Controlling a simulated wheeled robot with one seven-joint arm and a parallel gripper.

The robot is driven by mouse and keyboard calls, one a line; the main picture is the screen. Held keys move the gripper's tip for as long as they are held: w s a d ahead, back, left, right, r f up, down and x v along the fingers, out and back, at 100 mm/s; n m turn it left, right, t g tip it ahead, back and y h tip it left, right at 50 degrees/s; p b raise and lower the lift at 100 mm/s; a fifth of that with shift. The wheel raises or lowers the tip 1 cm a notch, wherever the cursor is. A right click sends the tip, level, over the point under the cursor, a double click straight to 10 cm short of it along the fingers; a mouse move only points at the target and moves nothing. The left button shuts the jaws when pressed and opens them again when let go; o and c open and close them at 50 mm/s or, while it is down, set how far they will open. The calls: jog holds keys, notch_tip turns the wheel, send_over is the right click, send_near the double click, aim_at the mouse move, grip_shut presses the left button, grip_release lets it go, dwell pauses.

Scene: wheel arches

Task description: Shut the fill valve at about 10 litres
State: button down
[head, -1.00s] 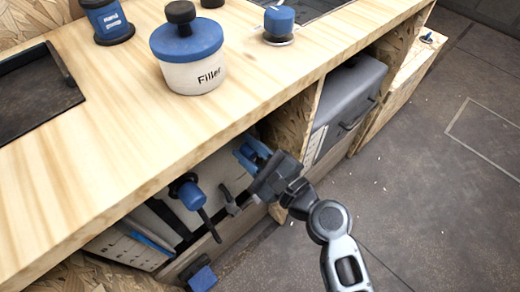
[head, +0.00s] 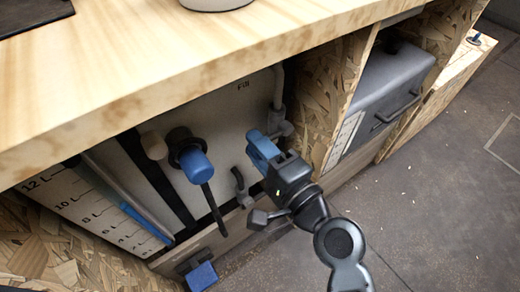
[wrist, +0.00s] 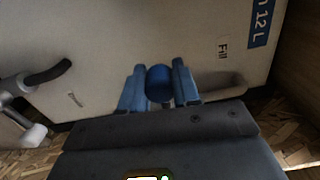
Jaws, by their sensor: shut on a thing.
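My gripper (head: 262,145) is at the pale tank panel (head: 235,120), under the worktop and below the word "Fill". In the wrist view, its two blue fingers (wrist: 158,88) are shut on a round blue knob (wrist: 159,82), the fill valve's handle. The head view hides this knob behind the fingers. A grey pipe fitting (head: 277,120) shows just behind. The litre scale (head: 85,215) is at the left, marked up to 12 L. A blue level strip (head: 145,224) fills the lower part of its tube; its exact reading is hard to tell.
A second blue handle (head: 196,166) with a dark rod stands left of my gripper. A small grey spout (head: 240,188) lies between. A blue part (head: 201,276) is low at the front. A chipboard divider (head: 325,95) stands close right. The floor at right is clear.

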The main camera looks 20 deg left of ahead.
jog(key=shift+f+n+b, duration=0.4)
jog(key=shift+f, duration=0.05)
dwell(0.3)
jog(key=c, duration=0.8)
grip_release()
jog(key=v, duration=0.8)
